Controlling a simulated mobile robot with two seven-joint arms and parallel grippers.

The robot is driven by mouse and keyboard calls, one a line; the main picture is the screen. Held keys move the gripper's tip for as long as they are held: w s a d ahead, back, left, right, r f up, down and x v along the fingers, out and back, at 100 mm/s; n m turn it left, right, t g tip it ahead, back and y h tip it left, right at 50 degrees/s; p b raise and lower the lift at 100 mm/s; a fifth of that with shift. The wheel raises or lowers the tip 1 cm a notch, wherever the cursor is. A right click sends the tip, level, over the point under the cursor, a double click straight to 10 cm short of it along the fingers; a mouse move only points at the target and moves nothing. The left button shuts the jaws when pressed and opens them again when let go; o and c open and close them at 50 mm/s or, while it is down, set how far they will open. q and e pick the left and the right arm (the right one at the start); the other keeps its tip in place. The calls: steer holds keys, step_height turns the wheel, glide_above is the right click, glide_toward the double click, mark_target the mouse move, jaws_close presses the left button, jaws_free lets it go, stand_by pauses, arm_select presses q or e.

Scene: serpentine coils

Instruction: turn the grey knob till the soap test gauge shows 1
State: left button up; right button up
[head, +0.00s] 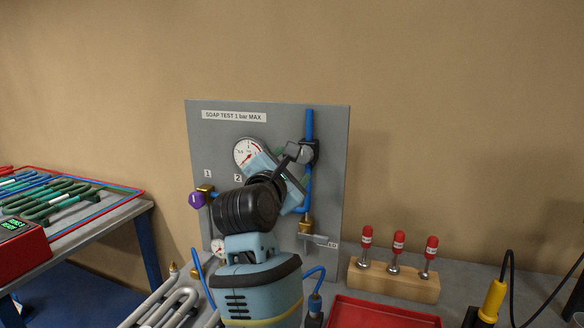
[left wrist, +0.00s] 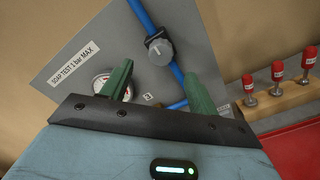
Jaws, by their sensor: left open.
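The grey knob (head: 302,153) sits on a black regulator body at the upper right of the grey panel. It also shows in the left wrist view (left wrist: 160,52), just beyond and between my green fingers. The soap test gauge (head: 249,152) is a white round dial with a red arc, left of the knob; its reading is too small to tell. In the left wrist view the gauge (left wrist: 101,86) is partly hidden by a finger. My left gripper (head: 290,168) is open in front of the panel, apart from the knob as far as I can see. My right gripper is out of view.
A blue pipe (head: 309,125) runs through the regulator to a brass valve (head: 306,226). A purple knob (head: 196,200) is at the panel's left. A wooden block (head: 392,284) with red-handled tools and a red tray (head: 380,314) stand to the right. Green coils (head: 60,197) lie left.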

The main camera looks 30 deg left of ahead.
mark_target(302, 157)
arm_select(q)
steer(key=x, duration=0.8)
steer(key=shift+w, duration=0.2)
steer(key=shift+c, duration=0.3)
steer(key=c, duration=1.1)
steer(key=m, duration=0.3)
steer(key=shift+c, duration=0.2)
steer(key=m, duration=0.3)
steer(key=shift+f+m, duration=0.1)
steer(key=shift+m, duration=0.2)
